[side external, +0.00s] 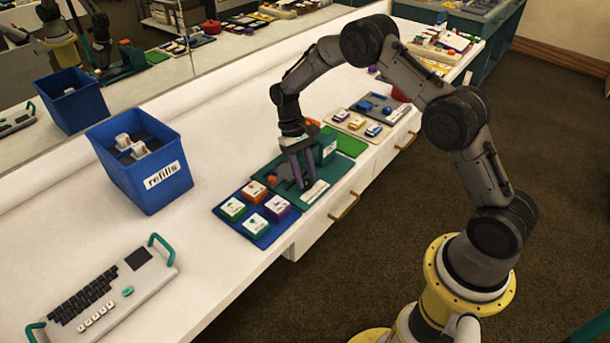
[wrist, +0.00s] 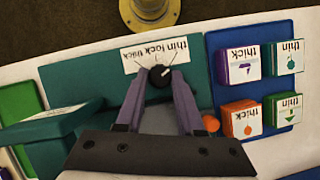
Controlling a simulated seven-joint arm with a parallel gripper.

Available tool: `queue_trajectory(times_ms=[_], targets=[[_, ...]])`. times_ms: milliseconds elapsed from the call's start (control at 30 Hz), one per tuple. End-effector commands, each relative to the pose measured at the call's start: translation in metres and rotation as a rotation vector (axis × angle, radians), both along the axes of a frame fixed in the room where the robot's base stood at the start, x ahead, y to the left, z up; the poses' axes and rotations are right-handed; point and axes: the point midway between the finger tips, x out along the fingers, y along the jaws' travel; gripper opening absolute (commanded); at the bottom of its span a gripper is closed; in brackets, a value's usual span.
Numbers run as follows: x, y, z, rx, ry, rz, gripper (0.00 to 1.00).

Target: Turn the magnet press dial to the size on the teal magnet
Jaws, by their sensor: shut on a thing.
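The magnet press (side external: 287,183) is a teal base with a label strip (wrist: 161,54) reading, upside down in the wrist view, thin, lock and thick. Its black dial (wrist: 159,77) sits below the strip. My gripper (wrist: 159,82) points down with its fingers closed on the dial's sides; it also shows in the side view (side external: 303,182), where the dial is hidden. The dial's pointer direction is hard to tell.
Purple (wrist: 238,68), orange (wrist: 241,121) and green (wrist: 286,112) magnets share the tray. A blue refills bin (side external: 140,165) and a keyboard-like device (side external: 100,295) stand left. A green mat (side external: 342,141) and more trays lie beyond the press. The table between bin and keyboard is clear.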

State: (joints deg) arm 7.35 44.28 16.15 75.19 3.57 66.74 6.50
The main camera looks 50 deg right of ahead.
Motion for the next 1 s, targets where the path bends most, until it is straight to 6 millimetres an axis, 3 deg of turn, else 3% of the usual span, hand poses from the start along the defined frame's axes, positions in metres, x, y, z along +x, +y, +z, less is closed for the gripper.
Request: queue_trajectory(times_ms=[33,67,200,633,1000], targets=[[0.002,0.000,0.002,-0.001,-0.006,0.000,0.00],[0.002,0.000,0.002,-0.001,-0.006,0.000,0.42],[0.001,0.000,0.001,-0.001,-0.004,0.000,0.67],[0.005,-0.001,0.009,-0.001,-0.005,0.001,0.67],[0.032,-0.009,0.078,-0.001,-0.007,0.000,0.67]])
